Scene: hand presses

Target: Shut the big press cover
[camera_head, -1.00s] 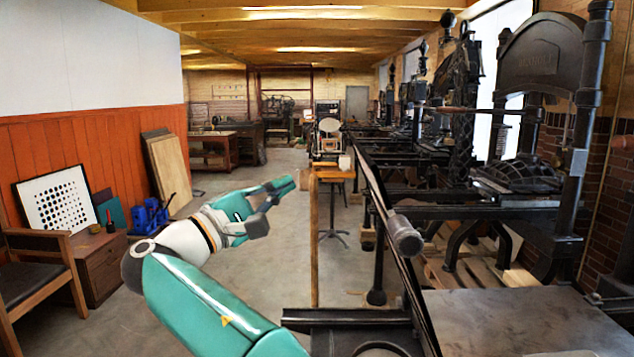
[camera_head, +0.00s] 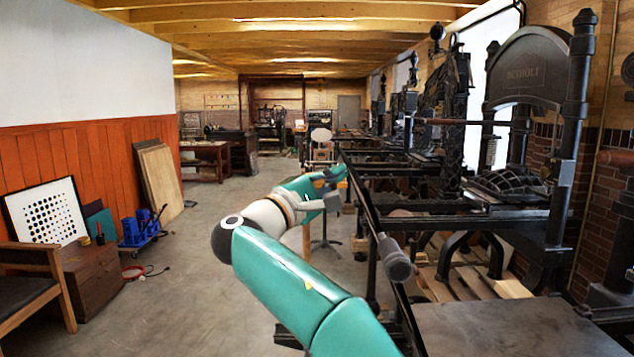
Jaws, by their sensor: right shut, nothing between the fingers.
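The big press cover (camera_head: 371,214) is a long dark frame that stands raised and is seen nearly edge-on, sloping from the middle of the view to the bottom. A dark grey cylindrical handle (camera_head: 397,260) juts out near it. My right gripper (camera_head: 338,174) is shut and empty. It is close to the cover's far upper end, on its left side. Whether it touches the cover I cannot tell. My right arm hides part of the press below the cover. My left gripper is not in view.
A flat dark press bed (camera_head: 510,327) lies at the lower right. A tall black hand press (camera_head: 545,70) stands behind it by the brick wall. A wooden chair (camera_head: 30,285), a chest (camera_head: 92,280) and a blue tool (camera_head: 139,230) stand at the left. The middle floor is clear.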

